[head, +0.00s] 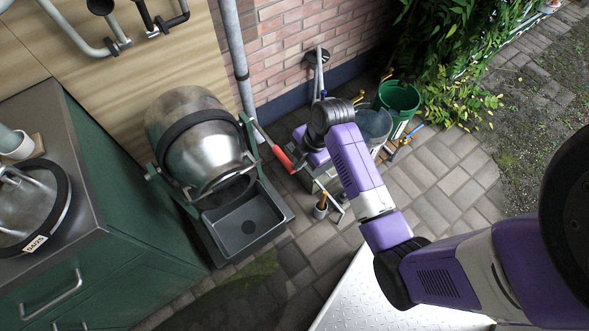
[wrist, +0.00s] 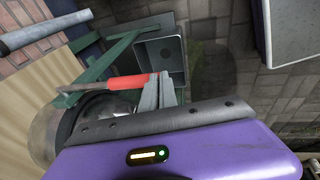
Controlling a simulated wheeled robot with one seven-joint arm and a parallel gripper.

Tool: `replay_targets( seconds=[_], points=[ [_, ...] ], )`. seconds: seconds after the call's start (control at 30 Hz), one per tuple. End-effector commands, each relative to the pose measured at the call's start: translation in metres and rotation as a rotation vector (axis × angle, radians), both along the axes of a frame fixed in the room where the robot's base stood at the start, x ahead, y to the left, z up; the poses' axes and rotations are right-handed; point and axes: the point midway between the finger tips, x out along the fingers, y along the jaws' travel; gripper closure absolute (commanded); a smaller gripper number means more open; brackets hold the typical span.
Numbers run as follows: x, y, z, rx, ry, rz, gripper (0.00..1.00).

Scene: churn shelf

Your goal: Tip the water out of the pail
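The pail seems to be the round steel vessel (head: 205,155), tilted in a green frame with its mouth toward a grey basin (head: 250,222). No water can be made out. A lever with a red handle (head: 282,158) sticks out from the frame's right side. In the wrist view the red handle (wrist: 130,83) reaches my gripper's fingertips (wrist: 160,78). The two grey fingers are close together there; I cannot tell whether they clasp the handle. In the head view my arm hides most of the fingers. The vessel (wrist: 98,112) shows partly behind my gripper in the wrist view.
A green cabinet (head: 110,215) with a grey top stands at the left, a lidded pot (head: 30,215) on it. A pipe (head: 236,50) runs down the brick wall. A green bucket (head: 399,98) and tools crowd the ground behind my arm. Open paving lies at the right.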

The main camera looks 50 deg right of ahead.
Motion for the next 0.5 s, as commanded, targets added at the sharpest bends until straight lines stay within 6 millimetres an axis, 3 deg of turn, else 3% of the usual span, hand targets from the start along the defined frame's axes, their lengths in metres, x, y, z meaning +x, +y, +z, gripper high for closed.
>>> replay_targets(
  seconds=[0.2,0.5],
  points=[
    [0.008,0.006,-0.033,0.003,0.001,0.003,1.00],
    [0.012,0.008,-0.045,0.003,0.000,0.003,1.00]
  ],
)
